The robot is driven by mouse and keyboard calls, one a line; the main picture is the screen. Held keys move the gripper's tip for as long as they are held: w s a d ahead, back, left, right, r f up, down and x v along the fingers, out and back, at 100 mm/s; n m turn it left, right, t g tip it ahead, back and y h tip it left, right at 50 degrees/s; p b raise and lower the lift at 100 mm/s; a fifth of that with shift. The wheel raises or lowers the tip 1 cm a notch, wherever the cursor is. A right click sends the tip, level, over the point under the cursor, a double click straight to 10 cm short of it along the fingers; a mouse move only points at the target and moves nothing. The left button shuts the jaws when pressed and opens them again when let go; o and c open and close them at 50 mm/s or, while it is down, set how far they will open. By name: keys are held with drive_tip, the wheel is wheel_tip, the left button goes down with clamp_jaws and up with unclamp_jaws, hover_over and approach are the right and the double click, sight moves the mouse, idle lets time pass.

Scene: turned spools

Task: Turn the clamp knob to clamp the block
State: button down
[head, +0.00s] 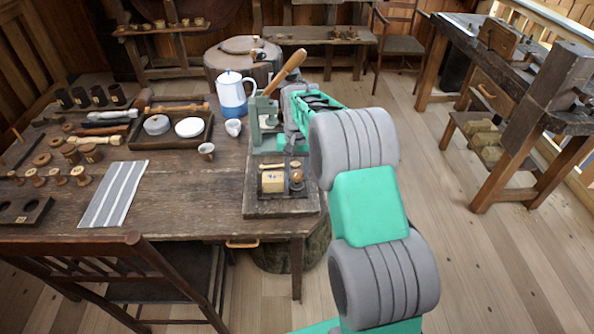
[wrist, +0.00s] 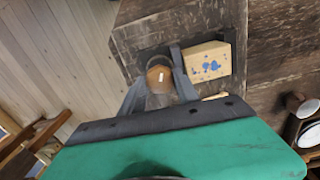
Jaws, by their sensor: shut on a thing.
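The clamp knob (wrist: 158,78) is a round brown wooden knob with a small white mark. It shows in the wrist view between the two grey fingers of my gripper (wrist: 160,70), which is shut on its sides. The block (wrist: 207,63) is pale yellow wood with blue spots, just right of the knob in the wrist view, by a dark bracket. In the head view the block (head: 272,182) sits on the dark base board (head: 255,211) at the table's right edge. I cannot tell whether the clamp touches the block.
A grey-green press with a wooden handle (head: 289,72) stands behind the base board. Open floor lies right of the table.

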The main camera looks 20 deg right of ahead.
drive_tip(key=c, duration=0.9)
unclamp_jaws()
